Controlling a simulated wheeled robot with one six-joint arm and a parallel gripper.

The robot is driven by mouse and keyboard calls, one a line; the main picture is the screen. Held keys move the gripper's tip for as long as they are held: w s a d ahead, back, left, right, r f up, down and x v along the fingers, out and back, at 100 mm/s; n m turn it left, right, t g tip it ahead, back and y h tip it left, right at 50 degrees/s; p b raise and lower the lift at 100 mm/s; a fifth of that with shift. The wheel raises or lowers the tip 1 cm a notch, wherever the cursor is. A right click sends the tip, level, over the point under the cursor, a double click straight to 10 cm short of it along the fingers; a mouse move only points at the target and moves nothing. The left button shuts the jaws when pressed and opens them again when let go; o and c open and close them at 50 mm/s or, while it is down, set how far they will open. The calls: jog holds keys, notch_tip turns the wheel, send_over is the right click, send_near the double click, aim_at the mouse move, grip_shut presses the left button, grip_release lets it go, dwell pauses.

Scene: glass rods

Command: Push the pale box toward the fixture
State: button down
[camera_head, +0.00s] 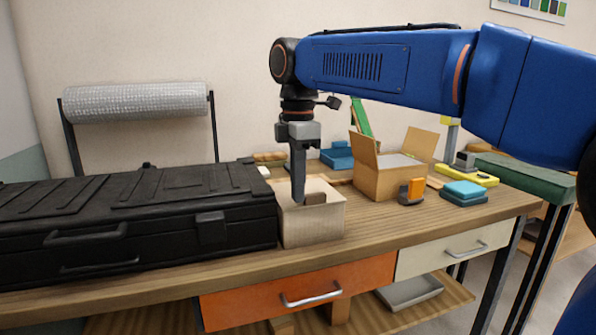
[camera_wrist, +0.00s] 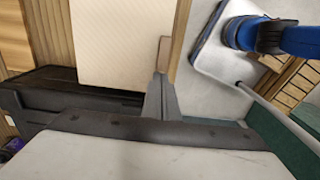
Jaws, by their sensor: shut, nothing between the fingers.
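The pale box (camera_head: 312,228) stands near the table's front edge, against the right end of the black case. Whether the tips touch the box I cannot tell. In the wrist view the shut fingers (camera_wrist: 161,78) end beside the pale box (camera_wrist: 118,40) and the brown block (camera_wrist: 163,54). I cannot tell which thing is the fixture.
The long black case (camera_head: 140,215) fills the table's left. An open cardboard box (camera_head: 385,182), an orange-and-dark item (camera_head: 411,191) and blue sponge-like blocks (camera_head: 464,192) stand to the right. Bare wooden tabletop (camera_head: 385,224) lies right of the pale box.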

aim_at(331, 201)
jog(key=shift+f, duration=0.5)
jog(key=shift+w+d, duration=0.35)
jog(key=shift+d, duration=0.95)
jog(key=shift+w+d, duration=0.4)
jog(key=shift+d, duration=0.85)
jog(key=shift+w+d, duration=0.35)
jog(key=shift+d, duration=0.95)
